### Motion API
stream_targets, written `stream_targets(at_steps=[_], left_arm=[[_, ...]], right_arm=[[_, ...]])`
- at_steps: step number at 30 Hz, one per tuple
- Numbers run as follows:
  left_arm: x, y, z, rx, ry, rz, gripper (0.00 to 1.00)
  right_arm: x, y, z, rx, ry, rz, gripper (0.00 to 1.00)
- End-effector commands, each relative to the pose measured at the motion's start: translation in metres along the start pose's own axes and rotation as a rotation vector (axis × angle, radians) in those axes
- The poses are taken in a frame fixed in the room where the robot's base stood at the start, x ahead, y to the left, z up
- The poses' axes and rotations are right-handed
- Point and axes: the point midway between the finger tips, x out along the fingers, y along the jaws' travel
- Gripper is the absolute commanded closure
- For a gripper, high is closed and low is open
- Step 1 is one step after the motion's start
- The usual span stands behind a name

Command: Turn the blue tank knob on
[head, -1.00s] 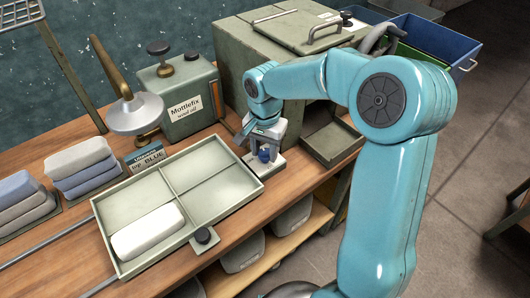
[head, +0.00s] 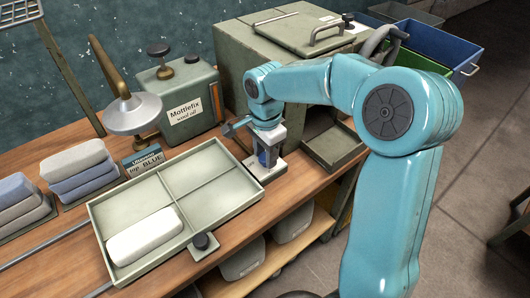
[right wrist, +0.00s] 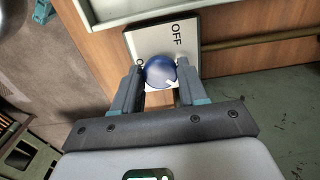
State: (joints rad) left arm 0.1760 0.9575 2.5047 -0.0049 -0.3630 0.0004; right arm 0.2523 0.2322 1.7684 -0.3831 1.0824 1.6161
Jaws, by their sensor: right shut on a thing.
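The blue tank knob (right wrist: 160,71) sits on a pale square plate (right wrist: 186,28) at the front edge of the bench. The plate carries the word OFF at upper right and a partly hidden label starting with O at left. A small white mark shows on the knob's lower right side. My right gripper (right wrist: 161,76) is shut on the knob, one finger on each side. In the head view, the right gripper (head: 268,150) reaches down over the knob (head: 266,160), which is partly hidden between the fingers. My left gripper is not in view.
A divided tray (head: 215,212) holding a white block (head: 145,236) lies just left of the plate. A green Mottlefix tank (head: 196,98) and a lamp-like metal dish (head: 132,113) stand behind. A large green cabinet (head: 240,50) and open drawer (head: 333,148) are close on the right.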

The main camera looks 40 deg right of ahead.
Motion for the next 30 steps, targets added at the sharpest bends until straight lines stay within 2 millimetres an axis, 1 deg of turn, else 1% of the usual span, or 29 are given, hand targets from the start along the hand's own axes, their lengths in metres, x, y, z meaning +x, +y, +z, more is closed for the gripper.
stream_targets(at_steps=[1, 9, 10, 11, 12, 20, 23, 26, 29, 30], left_arm=[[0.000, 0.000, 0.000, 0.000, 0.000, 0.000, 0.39], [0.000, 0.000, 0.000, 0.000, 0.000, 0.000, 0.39], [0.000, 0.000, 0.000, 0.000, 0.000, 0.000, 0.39], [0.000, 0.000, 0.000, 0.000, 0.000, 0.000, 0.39], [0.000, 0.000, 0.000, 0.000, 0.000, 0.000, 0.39], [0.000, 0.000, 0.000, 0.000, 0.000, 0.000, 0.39], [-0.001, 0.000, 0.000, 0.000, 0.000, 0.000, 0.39], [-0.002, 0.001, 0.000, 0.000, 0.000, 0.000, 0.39], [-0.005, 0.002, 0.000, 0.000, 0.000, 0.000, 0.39], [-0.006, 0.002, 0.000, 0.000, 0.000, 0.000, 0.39]], right_arm=[[-0.003, -0.002, -0.004, 0.004, 0.009, -0.011, 0.88], [-0.003, -0.002, -0.004, 0.003, 0.009, -0.011, 0.89], [-0.003, -0.002, -0.004, 0.003, 0.009, -0.011, 0.55], [-0.003, -0.002, -0.004, 0.004, 0.008, -0.010, 0.45], [-0.003, -0.002, -0.004, 0.003, 0.008, -0.009, 0.33], [-0.001, -0.001, -0.002, 0.001, 0.004, -0.004, 0.33], [-0.005, -0.001, -0.002, 0.001, 0.004, -0.005, 0.33], [-0.019, -0.001, -0.001, 0.000, 0.004, -0.006, 0.33], [-0.043, -0.001, -0.001, 0.001, 0.004, -0.009, 0.33], [-0.053, -0.001, -0.001, 0.001, 0.004, -0.008, 0.33]])
